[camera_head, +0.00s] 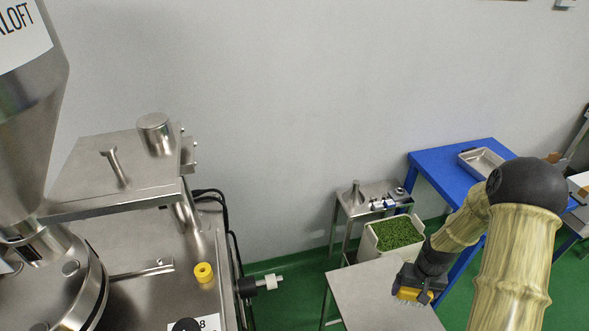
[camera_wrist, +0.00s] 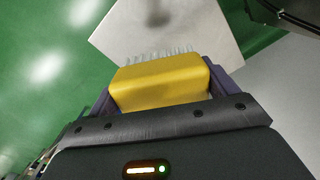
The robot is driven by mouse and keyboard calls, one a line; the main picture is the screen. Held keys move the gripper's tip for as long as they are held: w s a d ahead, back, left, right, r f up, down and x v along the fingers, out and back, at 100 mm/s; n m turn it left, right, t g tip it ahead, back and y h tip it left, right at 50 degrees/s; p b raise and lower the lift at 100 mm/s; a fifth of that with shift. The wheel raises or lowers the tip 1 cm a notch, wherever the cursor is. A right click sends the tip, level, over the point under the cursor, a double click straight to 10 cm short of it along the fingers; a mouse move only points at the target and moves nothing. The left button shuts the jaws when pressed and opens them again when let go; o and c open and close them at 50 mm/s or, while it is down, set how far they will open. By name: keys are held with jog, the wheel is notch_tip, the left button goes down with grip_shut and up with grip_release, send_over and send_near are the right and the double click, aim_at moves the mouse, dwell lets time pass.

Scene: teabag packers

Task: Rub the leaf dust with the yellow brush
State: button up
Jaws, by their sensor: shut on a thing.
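My gripper (camera_head: 418,290) is shut on the yellow brush (camera_head: 412,294), at the right of the head view above a grey metal table. In the wrist view the yellow brush (camera_wrist: 160,85) sits between the two purple fingers of my gripper (camera_wrist: 158,92). Its pale bristles point away from my gripper, toward the grey tabletop (camera_wrist: 180,35). I cannot tell whether the bristles touch the tabletop.
A white bin of green leaves (camera_head: 397,234) stands just behind the grey table (camera_head: 375,290). A blue table (camera_head: 440,160) with a metal tray (camera_head: 481,161) is at the right. A steel machine (camera_head: 140,240) with a yellow knob (camera_head: 204,272) fills the left.

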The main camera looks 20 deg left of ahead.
notch_tip(320, 180, up, 4)
jog(key=m+p, duration=0.1)
jog(key=p, duration=0.4)
jog(key=shift+d+f, duration=0.15)
jog(key=shift+m, duration=0.3)
jog(key=shift+f, duration=0.15)
